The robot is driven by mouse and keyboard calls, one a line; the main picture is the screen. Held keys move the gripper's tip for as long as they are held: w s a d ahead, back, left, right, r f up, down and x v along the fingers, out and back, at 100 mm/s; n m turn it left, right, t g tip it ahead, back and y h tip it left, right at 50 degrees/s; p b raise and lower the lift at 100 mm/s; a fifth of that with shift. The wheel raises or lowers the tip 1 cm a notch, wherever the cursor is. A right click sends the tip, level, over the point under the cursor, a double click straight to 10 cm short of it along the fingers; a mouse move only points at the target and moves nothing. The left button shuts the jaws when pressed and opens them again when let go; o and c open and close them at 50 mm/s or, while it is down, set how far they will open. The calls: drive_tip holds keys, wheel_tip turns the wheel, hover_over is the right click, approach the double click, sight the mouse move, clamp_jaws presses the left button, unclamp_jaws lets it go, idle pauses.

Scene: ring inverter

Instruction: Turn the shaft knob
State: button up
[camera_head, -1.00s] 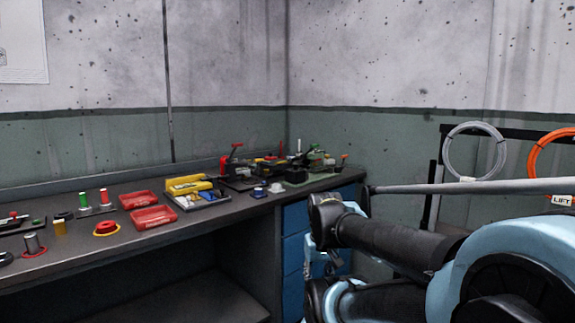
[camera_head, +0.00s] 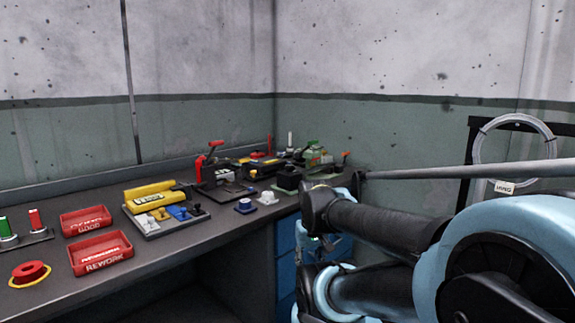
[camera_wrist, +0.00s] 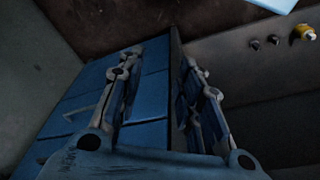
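No part can be surely picked out as the shaft knob. Candidates on the workbench (camera_head: 176,262) in the head view are a small blue-topped knob (camera_head: 245,206), a pale grey knob (camera_head: 267,198) beside it, and a red round knob (camera_head: 30,272) on a yellow ring at the front left. In the wrist view my gripper (camera_wrist: 161,62) is open and empty, its two fingers wide apart, facing blue drawers (camera_wrist: 140,90). It is not touching any of these knobs. In the head view my arm reaches in from the right, beside the bench's right end.
Red GOOD (camera_head: 87,220) and REWORK (camera_head: 100,254) trays lie at the left. A yellow unit on a grey plate (camera_head: 165,226) and a red-handled fixture (camera_head: 208,165) stand behind. A rack with a hanging cable coil (camera_head: 515,150) is at the right. Walls close the corner.

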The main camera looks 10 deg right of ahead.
drive_tip(key=o, duration=0.4)
drive_tip(key=shift+r, duration=0.1)
wheel_tip(320, 180, up, 39)
drive_tip(key=n+g, duration=0.2)
drive_tip(key=n, duration=0.5)
hover_over(290, 166)
drive_tip(key=f, duration=1.7)
drive_tip(key=shift+w+f, duration=0.3)
drive_tip(key=shift+w, duration=0.05)
drive_tip(key=c, duration=1.1)
drive_tip(key=shift+a, duration=0.1)
